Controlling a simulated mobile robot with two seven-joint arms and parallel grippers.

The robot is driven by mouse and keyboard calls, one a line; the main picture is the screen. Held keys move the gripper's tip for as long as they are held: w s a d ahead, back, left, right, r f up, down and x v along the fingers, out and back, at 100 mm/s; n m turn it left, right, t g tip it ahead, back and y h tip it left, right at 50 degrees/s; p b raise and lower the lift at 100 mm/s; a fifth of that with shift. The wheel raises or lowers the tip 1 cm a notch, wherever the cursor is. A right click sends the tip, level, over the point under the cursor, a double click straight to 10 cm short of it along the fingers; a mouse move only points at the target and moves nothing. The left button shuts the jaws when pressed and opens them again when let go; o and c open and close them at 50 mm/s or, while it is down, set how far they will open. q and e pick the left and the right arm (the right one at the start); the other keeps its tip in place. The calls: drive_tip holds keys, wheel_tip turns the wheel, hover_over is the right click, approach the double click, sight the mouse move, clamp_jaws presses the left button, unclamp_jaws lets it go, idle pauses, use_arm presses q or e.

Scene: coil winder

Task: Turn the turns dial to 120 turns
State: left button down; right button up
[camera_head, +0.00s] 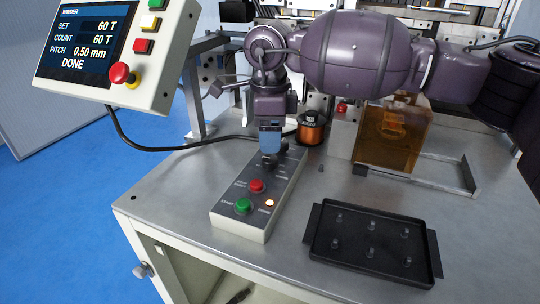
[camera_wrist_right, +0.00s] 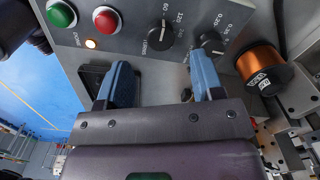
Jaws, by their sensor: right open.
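The turns dial (camera_wrist_right: 160,37) is a dark round knob on the grey control box (camera_head: 240,222), with 60 and 120 printed beside it. Its light pointer mark seems to face the 60. My right gripper (camera_head: 270,150) hangs over the far part of the box, fingers down. In the wrist view its blue fingers (camera_wrist_right: 160,78) are spread apart with nothing between them, and the dial shows beyond the gap. In the head view the gripper mostly hides the dials. The screen (camera_head: 82,42) reads SET 60 T, COUNT 60 T, PITCH 0.50 mm, DONE. My left gripper is not seen.
The pitch dial (camera_wrist_right: 210,42) sits right beside the turns dial. The box also carries a red button (camera_head: 257,186), a green button (camera_head: 243,206) and a lit lamp (camera_head: 269,202). A copper spool (camera_head: 311,131) stands behind. A black tray (camera_head: 360,271) lies right.

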sight(270, 158)
drive_tip(key=shift+f, duration=2.8)
drive_tip(key=c, duration=0.9)
